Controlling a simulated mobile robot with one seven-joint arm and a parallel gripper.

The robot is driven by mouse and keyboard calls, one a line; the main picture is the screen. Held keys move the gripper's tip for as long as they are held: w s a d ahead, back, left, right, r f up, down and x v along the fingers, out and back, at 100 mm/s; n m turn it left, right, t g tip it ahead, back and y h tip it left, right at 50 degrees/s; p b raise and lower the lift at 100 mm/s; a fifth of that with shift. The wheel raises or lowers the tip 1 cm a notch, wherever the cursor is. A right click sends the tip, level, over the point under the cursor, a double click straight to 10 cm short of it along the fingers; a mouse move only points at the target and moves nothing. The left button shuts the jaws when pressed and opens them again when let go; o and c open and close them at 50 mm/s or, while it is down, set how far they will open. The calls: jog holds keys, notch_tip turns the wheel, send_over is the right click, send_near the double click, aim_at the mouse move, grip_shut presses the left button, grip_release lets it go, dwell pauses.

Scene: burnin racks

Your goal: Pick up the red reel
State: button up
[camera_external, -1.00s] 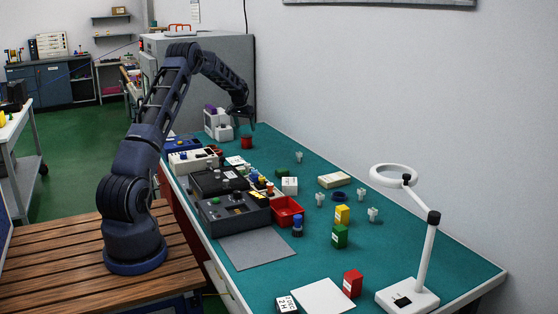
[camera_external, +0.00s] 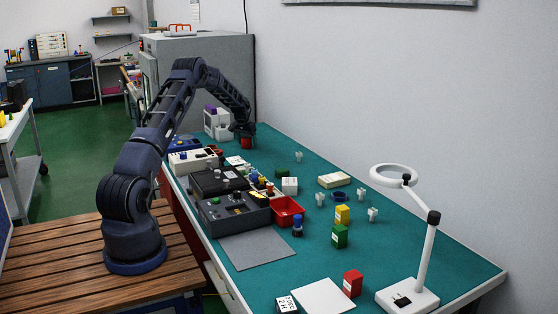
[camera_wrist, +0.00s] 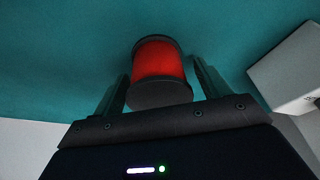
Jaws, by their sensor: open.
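The red reel (camera_wrist: 158,62) has dark end discs and stands on the teal bench mat in the wrist view. My gripper (camera_wrist: 160,80) is open, with one finger on each side of the reel, and there are visible gaps between the fingers and the reel. In the external view the reel (camera_external: 246,143) shows at the far end of the bench, and my gripper (camera_external: 245,132) is right above and around it. The fingertips are too small there to make out.
A white device (camera_external: 217,122) stands left of the reel. Test boxes (camera_external: 233,210) line the bench's left side, with a red bin (camera_external: 288,211) beside them. Small blocks and a ring lamp (camera_external: 394,173) are nearer.

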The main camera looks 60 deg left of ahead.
jog(key=c, duration=1.1)
jog(key=shift+r, duration=0.1)
